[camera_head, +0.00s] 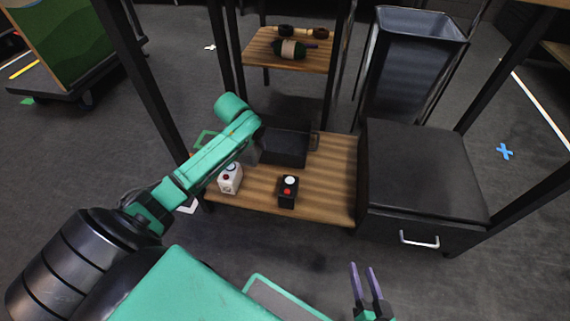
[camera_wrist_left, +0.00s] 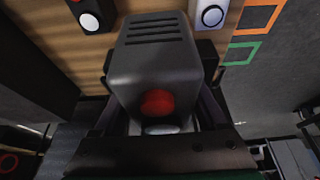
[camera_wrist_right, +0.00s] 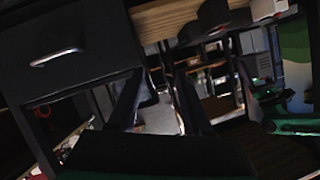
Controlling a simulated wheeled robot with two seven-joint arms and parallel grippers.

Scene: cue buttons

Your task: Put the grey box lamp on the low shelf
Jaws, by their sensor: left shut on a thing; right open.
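The grey box lamp (camera_wrist_left: 160,65), with slots in its top and a red lens, is between the fingers of my left gripper (camera_wrist_left: 155,115) in the left wrist view. The gripper is shut on it. In the head view my left arm mostly hides this gripper (camera_head: 252,152) and the lamp, over the left part of a low wooden shelf (camera_head: 335,185). My right gripper (camera_head: 361,267) is open and empty at the bottom of the head view, in front of the shelf. Its fingers also show in the right wrist view (camera_wrist_right: 160,90).
A white button box (camera_head: 230,179) and a black button box (camera_head: 288,192) stand at the shelf's front. A dark tray (camera_head: 287,149) lies behind. A black drawer cabinet (camera_head: 420,175) bounds the right. Dark posts frame the rack. The shelf's right part is bare.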

